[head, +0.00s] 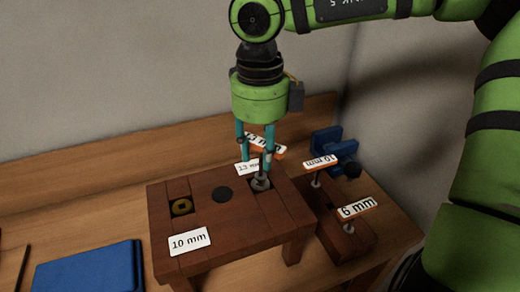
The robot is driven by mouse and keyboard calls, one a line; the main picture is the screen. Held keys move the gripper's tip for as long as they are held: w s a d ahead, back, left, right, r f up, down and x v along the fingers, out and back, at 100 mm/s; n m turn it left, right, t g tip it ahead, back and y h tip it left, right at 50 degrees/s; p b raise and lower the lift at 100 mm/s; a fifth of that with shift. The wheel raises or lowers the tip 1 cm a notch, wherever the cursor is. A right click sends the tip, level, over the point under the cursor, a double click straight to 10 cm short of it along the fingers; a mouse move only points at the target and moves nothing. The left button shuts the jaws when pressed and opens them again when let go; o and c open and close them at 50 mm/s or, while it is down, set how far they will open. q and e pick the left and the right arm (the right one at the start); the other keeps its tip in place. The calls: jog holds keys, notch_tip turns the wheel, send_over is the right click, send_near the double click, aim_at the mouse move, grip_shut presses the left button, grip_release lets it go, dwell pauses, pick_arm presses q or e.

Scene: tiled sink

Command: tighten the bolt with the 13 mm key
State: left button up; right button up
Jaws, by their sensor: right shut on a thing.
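My right gripper (257,152) points down over the wooden block and is shut on the 13 mm key (279,154). The key has an orange handle with a white label, partly hidden by the teal fingers. Its shaft runs down to the grey bolt (261,185) in the recess at the block's right. Whether the key is fully seated on the bolt cannot be told. A 13 mm label (246,168) lies behind the bolt, partly covered by the gripper. My left gripper is out of view.
The wooden block (230,230) also has a brass bolt (182,207), a black disc (223,195) and a 10 mm label (190,241). A 10 mm key (320,162) and a 6 mm key (357,207) stand at the right. A blue vise-like object (332,143) is behind; a blue box (88,268) lies front left.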

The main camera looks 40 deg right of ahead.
jog(key=shift+w, duration=0.1)
jog(key=shift+m+b, duration=1.2)
jog(key=shift+m, duration=0.3)
jog(key=shift+m+b, duration=0.85)
jog(key=shift+m, duration=0.85)
jog(key=shift+r, duration=0.1)
jog(key=o, duration=0.8)
jog(key=shift+o, duration=0.5)
jog(key=shift+d, duration=0.1)
